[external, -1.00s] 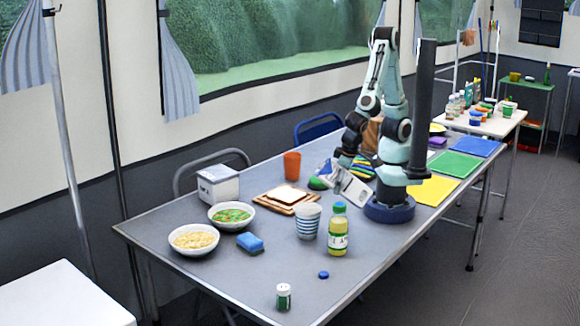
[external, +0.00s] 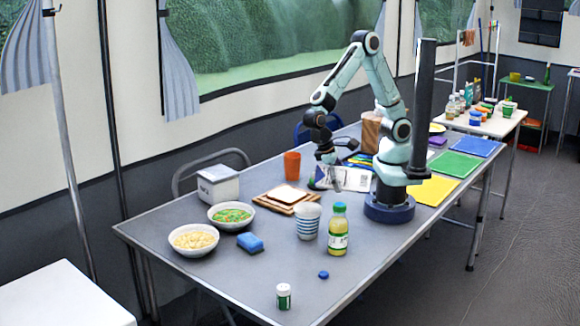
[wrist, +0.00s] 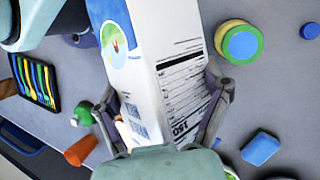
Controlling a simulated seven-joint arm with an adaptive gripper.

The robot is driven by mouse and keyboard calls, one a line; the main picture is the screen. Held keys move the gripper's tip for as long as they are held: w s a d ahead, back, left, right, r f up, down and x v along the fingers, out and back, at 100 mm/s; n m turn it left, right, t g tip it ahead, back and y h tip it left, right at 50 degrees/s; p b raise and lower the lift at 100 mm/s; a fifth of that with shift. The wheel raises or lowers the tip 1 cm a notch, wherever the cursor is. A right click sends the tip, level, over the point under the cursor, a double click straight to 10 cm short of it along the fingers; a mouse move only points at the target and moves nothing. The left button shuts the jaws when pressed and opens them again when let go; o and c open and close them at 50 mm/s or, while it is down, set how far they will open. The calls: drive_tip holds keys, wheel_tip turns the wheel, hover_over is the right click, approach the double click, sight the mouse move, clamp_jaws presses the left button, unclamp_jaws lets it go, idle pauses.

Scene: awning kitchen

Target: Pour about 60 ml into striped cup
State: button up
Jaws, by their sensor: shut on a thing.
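My gripper (external: 328,178) is shut on a white and blue carton (external: 354,178), held behind and to the right of the striped cup in the external view. The carton looks tilted well over, its long side running sideways. In the wrist view the carton (wrist: 150,65) fills the middle, with one finger on each side of it. The blue-and-white striped cup (external: 308,222) stands upright on the table, apart from the carton. I cannot make out the cup in the wrist view, and its contents do not show.
A bottle of yellow liquid (external: 338,236) stands close right of the cup. A bread board (external: 284,203), orange cup (external: 292,164), blue sponge (external: 250,242) and two bowls (external: 194,240) lie leftward. A blue cap (external: 323,275) and small jar (external: 283,296) are in front.

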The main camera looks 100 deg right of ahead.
drive_tip(key=shift+w+f+g+y, duration=0.1)
drive_tip(key=shift+f+g+y, duration=0.1)
drive_tip(key=shift+g, duration=0.45)
drive_tip(key=shift+w+f+g+y, duration=0.1)
drive_tip(key=shift+g+y, duration=0.1)
drive_tip(key=shift+g, duration=0.45)
drive_tip(key=shift+s, duration=0.2)
drive_tip(key=shift+s, duration=0.55)
drive_tip(key=shift+s+g+p, duration=0.15)
drive_tip(key=shift+g+p, duration=0.15)
drive_tip(key=shift+p, duration=0.05)
drive_tip(key=shift+f+n+g, duration=0.15)
drive_tip(key=shift+n+g, duration=0.15)
drive_tip(key=shift+g, duration=0.3)
idle(0.8)
drive_tip(key=t, duration=0.2)
drive_tip(key=shift+s+r+t, duration=0.25)
drive_tip(key=shift+r+t, duration=0.05)
drive_tip(key=shift+t, duration=0.1)
drive_tip(key=t, duration=0.1)
drive_tip(key=t+h, duration=0.1)
drive_tip(key=t, duration=0.1)
drive_tip(key=shift+w+d+r+m, duration=0.1)
drive_tip(key=shift+w+d+m, duration=0.05)
drive_tip(key=shift+m, duration=0.25)
